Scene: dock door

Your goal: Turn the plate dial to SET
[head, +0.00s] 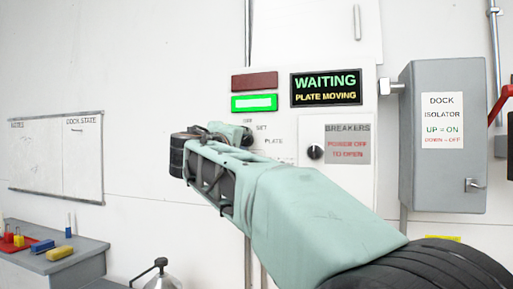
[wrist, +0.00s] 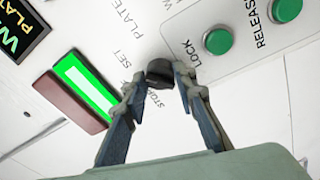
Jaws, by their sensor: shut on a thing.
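The plate dial (wrist: 159,72) is a small black knob on the white panel (wrist: 215,88), seen in the wrist view beside the printed words SET and PLATE. My gripper (wrist: 158,80) has one finger on each side of it and is shut on it. Which mark the dial points to I cannot tell. In the head view my gripper (head: 215,138) reaches the panel from the front and covers most of the dial. The display (head: 325,87) above reads WAITING, PLATE MOVING.
A green lamp (head: 254,103) is lit below a dark red one (head: 254,81). Green LOCK and RELEASE buttons (wrist: 218,40) sit near the dial. A black breakers knob (head: 315,152) and a grey isolator box (head: 442,165) are to the right. A grey bench (head: 90,262) stands lower left.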

